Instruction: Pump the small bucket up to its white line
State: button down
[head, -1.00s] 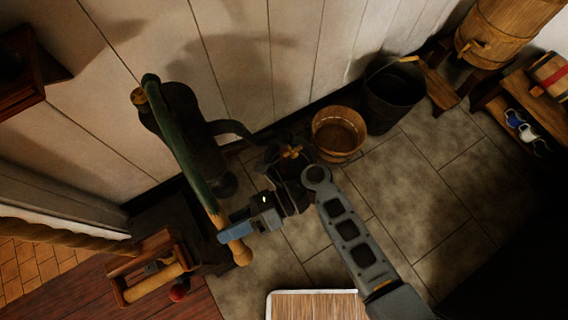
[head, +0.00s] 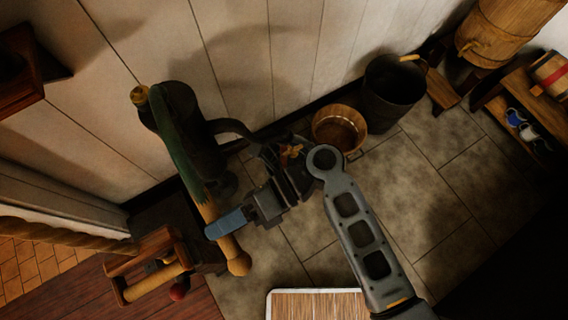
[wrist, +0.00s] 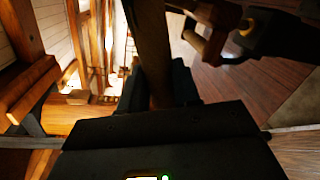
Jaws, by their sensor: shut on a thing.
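The pump (head: 190,130) stands against the plank wall, with a dark body and a spout curving right. Its green lever (head: 178,160) ends in a wooden grip (head: 238,262). My gripper (head: 222,224) is shut on the lever's wooden part, above its rounded end. In the wrist view the handle (wrist: 150,45) runs between the fingers. The small wooden bucket (head: 325,120) stands on the floor right of the pump, partly behind my arm. I cannot make out its white line or water level. Whether the spout's mouth is over it is hidden by my arm.
A larger dark bucket (head: 393,95) stands right of the small one. A wooden tool carrier (head: 150,285) sits left of the handle. A barrel (head: 500,30) and a shelf with mugs (head: 520,125) are at far right. Tiled floor (head: 430,190) is clear at right.

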notch_tip(320, 180, down, 10)
jog(key=n+b, duration=0.3)
jog(key=b, duration=0.3)
jog(key=shift+w+a+r+y, duration=0.15)
jog(key=shift+a+r+y, duration=0.1)
jog(key=shift+a+y, duration=0.05)
jog(key=w+a+f+n+b, duration=0.2)
jog(key=w+f+n+b, duration=0.1)
jog(key=f+b, duration=0.5)
jog(key=shift+w+f+n+t+y+b, duration=0.2)
jog(key=shift+w+n+t+y+b, duration=0.15)
jog(key=shift+b, duration=0.2)
jog(key=shift+s, duration=0.15)
